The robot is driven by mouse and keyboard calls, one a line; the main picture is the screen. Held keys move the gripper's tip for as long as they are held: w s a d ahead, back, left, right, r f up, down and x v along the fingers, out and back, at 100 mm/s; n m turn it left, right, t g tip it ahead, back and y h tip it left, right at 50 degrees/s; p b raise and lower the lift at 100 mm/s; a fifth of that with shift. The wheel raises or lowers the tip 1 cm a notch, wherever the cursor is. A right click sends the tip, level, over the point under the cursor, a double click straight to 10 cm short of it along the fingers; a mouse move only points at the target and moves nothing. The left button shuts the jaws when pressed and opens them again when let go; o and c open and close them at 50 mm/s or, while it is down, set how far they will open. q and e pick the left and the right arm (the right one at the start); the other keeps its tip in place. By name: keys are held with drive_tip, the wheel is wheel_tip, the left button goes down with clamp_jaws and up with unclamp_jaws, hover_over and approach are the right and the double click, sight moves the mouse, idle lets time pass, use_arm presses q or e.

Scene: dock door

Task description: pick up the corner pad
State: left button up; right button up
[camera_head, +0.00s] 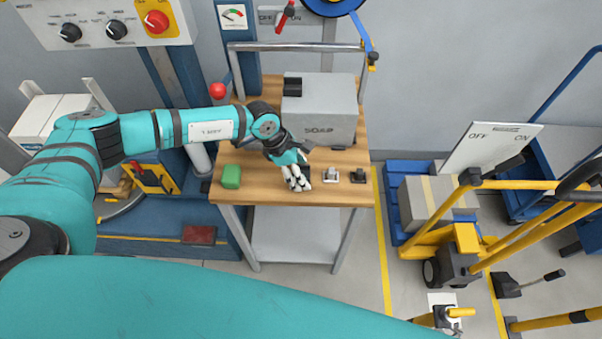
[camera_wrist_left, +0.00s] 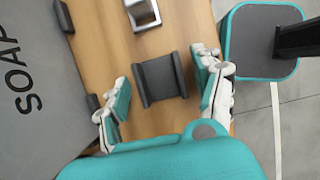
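A dark grey piece with two raised bars, which I take for the corner pad (camera_wrist_left: 160,80), lies on the wooden bench top in the left wrist view. My left gripper (camera_wrist_left: 163,84) is open, with one white and teal finger on each side of the pad and visible gaps between. In the head view the left gripper (camera_head: 298,180) points down at the bench's front part, and a dark edge of the pad (camera_head: 304,171) shows beside it, mostly hidden. Whether the fingertips reach down to the pad's height is unclear. My right gripper is not in view.
A metal bracket (camera_head: 331,175) and a black piece (camera_head: 357,176) lie to the right on the bench (camera_head: 262,190). A grey SOAP box (camera_head: 320,112) stands behind the gripper. A red-knobbed lever (camera_head: 218,91) rises near my left forearm.

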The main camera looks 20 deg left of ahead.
use_arm(q)
drive_tip(key=c, duration=0.8)
drive_tip(key=shift+o, duration=0.2)
drive_tip(key=shift+r, duration=0.1)
